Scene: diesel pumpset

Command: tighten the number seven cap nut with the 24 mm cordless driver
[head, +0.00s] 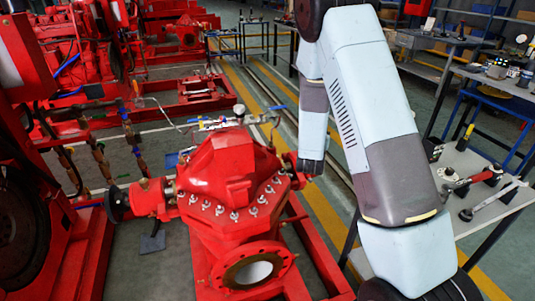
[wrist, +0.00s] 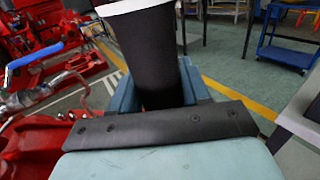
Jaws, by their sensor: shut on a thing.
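In the wrist view my gripper (wrist: 157,88) has its blue-grey fingers shut around a dark, tapered body with a pale end, apparently the cordless driver (wrist: 152,45). Its socket end is not visible, and its size cannot be read. In the head view my arm hides part of the scene, and neither the gripper nor the driver shows clearly. The red pump casing (head: 225,165) stands at the centre. Several silvery cap nuts (head: 234,215) line its near flange edge. No numbers are legible, so I cannot tell which is number seven. No driver contact with a nut is visible.
A grey bench (head: 475,215) at right holds a red-handled tool (head: 462,182) and a silvery tool (head: 492,202). Small pipework with a blue-handled valve (head: 276,108) runs above the pump's back. A blue trolley (wrist: 287,50) stands on open floor in the wrist view.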

